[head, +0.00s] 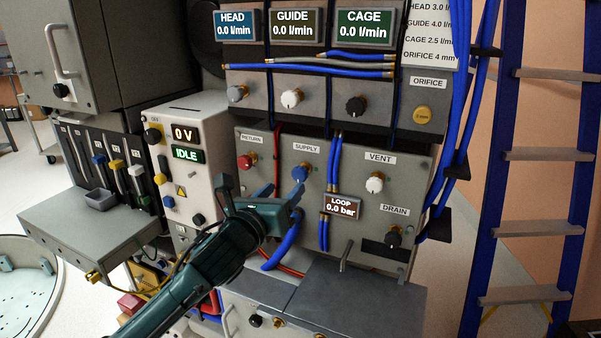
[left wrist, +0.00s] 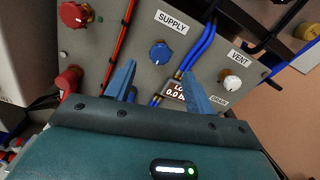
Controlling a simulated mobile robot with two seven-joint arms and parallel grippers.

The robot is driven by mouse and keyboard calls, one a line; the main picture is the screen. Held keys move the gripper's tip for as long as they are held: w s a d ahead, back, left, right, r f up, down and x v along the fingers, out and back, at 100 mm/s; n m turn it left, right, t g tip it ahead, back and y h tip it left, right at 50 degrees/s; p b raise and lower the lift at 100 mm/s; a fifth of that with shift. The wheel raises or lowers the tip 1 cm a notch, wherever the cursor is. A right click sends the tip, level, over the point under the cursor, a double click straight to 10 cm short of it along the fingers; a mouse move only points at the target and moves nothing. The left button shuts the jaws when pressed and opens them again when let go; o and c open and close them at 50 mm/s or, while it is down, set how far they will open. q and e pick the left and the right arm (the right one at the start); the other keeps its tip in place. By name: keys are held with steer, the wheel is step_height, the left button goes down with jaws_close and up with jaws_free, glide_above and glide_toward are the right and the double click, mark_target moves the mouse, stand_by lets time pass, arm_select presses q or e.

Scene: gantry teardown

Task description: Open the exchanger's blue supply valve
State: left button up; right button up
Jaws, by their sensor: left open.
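The blue supply valve knob (head: 301,172) sits on the grey panel under the SUPPLY label. In the left wrist view the blue knob (left wrist: 161,54) shows ahead of the fingers, a little above the gap between their tips. My left gripper (head: 298,202) is open and empty, just below the knob in the head view and apart from it. In the left wrist view its two blue fingers (left wrist: 160,72) are spread. The loop display (head: 341,206) right of the gripper reads 0.0 bar. My right gripper is not in view.
The red return knob (head: 246,161) is left of the supply knob, and the white vent knob (head: 375,183) is to its right. Blue hoses (head: 333,165) run down just right of the knob. A power box (head: 186,150) stands at left, and a ladder (head: 545,155) at right.

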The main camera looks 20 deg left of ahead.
mark_target(298, 176)
arm_select(q)
steer(key=w, duration=0.6)
steer(key=w+d, duration=0.1)
steer(key=w, duration=0.2)
steer(key=shift+d, duration=0.1)
steer(key=shift+s, duration=0.1)
steer(key=shift+c, duration=0.3)
steer(key=c, duration=0.9)
